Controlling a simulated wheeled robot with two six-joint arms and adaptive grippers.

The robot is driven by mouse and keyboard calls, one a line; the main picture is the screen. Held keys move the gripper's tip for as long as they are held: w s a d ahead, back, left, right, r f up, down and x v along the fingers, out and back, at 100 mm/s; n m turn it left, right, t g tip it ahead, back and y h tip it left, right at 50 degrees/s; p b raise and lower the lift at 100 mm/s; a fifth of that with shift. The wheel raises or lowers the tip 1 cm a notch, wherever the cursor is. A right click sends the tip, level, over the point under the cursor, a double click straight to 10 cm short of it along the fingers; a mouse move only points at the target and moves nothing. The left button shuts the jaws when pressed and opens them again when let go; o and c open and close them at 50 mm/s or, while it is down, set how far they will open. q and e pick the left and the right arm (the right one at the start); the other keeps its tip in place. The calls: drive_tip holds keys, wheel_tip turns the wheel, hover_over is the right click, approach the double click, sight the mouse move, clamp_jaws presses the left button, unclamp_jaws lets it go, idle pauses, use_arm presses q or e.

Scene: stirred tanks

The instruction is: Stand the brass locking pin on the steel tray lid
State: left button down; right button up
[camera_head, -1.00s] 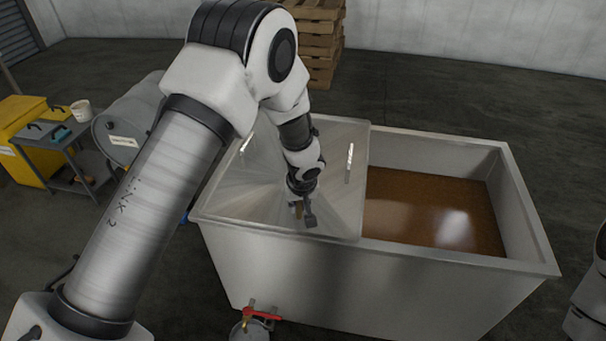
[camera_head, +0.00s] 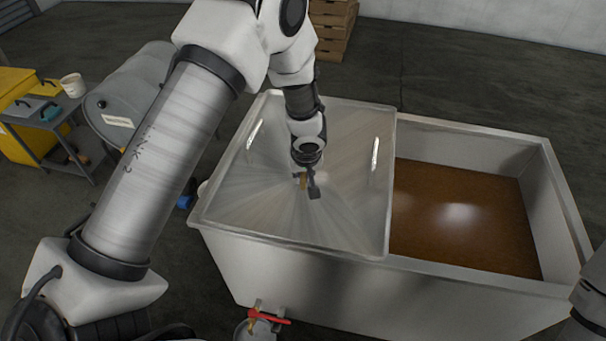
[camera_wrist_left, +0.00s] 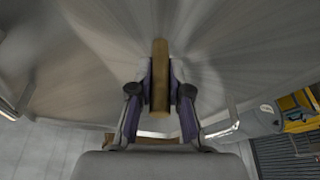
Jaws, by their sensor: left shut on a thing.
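The brass locking pin (camera_wrist_left: 160,75) is held between the fingers of my left gripper (camera_wrist_left: 160,88) in the left wrist view. In the head view my left gripper (camera_head: 308,187) is over the steel tray lid (camera_head: 345,215), and only a small brassy bit of the pin (camera_head: 302,181) shows beside a finger. The lid covers the left part of the tank and has two bright handles. I cannot tell whether the pin's lower end touches the lid. My right gripper is not in view.
The open right part of the tank (camera_head: 568,215) holds brown liquid (camera_head: 460,215). A red-handled valve (camera_head: 268,316) is on the tank's front. A grey drum (camera_head: 125,105), a cart (camera_head: 45,120) and a yellow cabinet (camera_head: 15,85) stand at left.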

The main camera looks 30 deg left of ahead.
use_arm(q)
drive_tip(key=shift+s+f+b, duration=0.1)
drive_tip(key=shift+s+b, duration=0.05)
drive_tip(key=shift+b, duration=0.25)
drive_tip(key=c, duration=1.1)
unclamp_jaws()
drive_tip(key=p+v, duration=0.4)
drive_tip(key=v, duration=0.8)
drive_tip(key=shift+d+p, duration=0.1)
drive_tip(key=shift+p, duration=0.2)
